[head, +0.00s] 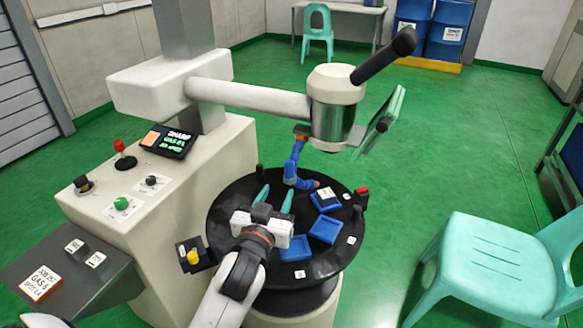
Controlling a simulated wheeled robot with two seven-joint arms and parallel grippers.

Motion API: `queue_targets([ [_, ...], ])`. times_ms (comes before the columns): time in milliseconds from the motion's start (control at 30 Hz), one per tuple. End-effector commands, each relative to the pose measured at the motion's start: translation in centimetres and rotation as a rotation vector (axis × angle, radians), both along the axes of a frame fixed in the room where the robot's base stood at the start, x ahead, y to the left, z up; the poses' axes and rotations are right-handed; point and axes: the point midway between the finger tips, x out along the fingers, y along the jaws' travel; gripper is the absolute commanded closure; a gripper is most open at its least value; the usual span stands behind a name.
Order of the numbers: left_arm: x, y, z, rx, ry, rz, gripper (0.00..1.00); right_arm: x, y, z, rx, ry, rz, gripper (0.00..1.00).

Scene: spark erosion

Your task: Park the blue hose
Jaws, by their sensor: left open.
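The blue hose (292,168) is a segmented tube. It hangs from below the machine's head and bends near its lower end, which lies over the far part of the round black table (225,215). My left gripper (276,193) reaches in over the table from the bottom of the head view. Its two teal fingers are apart and point toward the far side, with nothing between them. They are just left of and nearer than the hose, apparently not touching it. My right gripper is not in view.
Several blue trays, one of them at the right (323,230), lie on the table. A red-topped black post (361,196) stands at its right edge. The machine head (335,100) overhangs the far side. A teal chair (485,265) stands at the right.

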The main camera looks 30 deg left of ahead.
Motion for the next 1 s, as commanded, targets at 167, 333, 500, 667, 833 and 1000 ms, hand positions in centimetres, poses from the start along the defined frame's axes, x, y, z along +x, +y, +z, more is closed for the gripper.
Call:
queue_targets([
  [167, 2.9, 0.7, 0.2, 0.001, -0.001, 0.000, 0.58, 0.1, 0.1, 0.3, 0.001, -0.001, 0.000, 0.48],
  [333, 6.4, 1.4, 0.1, 0.002, 0.002, 0.000, 0.58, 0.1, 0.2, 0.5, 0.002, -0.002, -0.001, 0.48],
  [500, 9.1, 2.0, 0.0, 0.002, 0.002, -0.001, 0.58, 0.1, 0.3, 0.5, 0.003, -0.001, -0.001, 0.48],
  [667, 10.6, 2.3, -0.1, 0.000, 0.004, 0.000, 0.58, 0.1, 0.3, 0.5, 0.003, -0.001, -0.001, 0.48],
  [833, 11.0, 2.4, -0.1, 0.000, 0.004, 0.000, 0.58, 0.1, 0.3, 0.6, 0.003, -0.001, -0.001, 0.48],
  [1000, 11.0, 2.4, -0.1, 0.000, 0.004, -0.001, 0.58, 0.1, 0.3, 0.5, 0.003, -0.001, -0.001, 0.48],
])
